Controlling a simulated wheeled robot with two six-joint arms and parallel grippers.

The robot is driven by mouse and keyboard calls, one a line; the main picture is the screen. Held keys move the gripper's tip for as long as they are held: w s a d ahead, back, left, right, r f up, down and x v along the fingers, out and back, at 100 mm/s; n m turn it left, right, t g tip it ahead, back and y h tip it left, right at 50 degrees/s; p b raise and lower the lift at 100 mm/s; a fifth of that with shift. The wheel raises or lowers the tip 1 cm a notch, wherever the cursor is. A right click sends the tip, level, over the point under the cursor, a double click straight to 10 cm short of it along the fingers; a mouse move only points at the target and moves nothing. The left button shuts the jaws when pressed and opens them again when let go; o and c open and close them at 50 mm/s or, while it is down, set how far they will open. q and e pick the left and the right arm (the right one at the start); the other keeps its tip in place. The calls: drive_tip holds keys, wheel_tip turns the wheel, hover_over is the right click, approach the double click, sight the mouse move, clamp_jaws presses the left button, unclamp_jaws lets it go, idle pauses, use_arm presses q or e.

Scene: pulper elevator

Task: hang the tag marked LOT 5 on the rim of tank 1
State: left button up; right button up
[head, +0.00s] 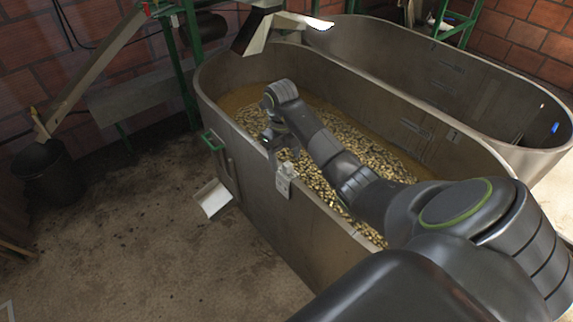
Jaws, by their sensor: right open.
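A small pale tag (285,182) hangs on the outside of the near tank's rim, its top at the rim edge. Its marking is too small to read. The near metal tank (310,225) holds pale beans in brownish liquid. I cannot read a number on it. My right gripper (281,153) is open, just above and beside the top of the tag, at the rim. I cannot tell whether a finger still touches the tag. My right arm reaches across the tank and hides part of the beans and rim. My left gripper is out of view.
A second long metal tank (450,85) stands behind the near one. A dark bucket (42,163) stands at the far left. The dirt floor in front is clear.

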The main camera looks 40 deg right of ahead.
wheel_tip(320, 180, up, 10)
drive_tip(key=p, duration=0.8)
drive_tip(key=shift+w+r, duration=0.2)
drive_tip(key=shift+w, duration=0.25)
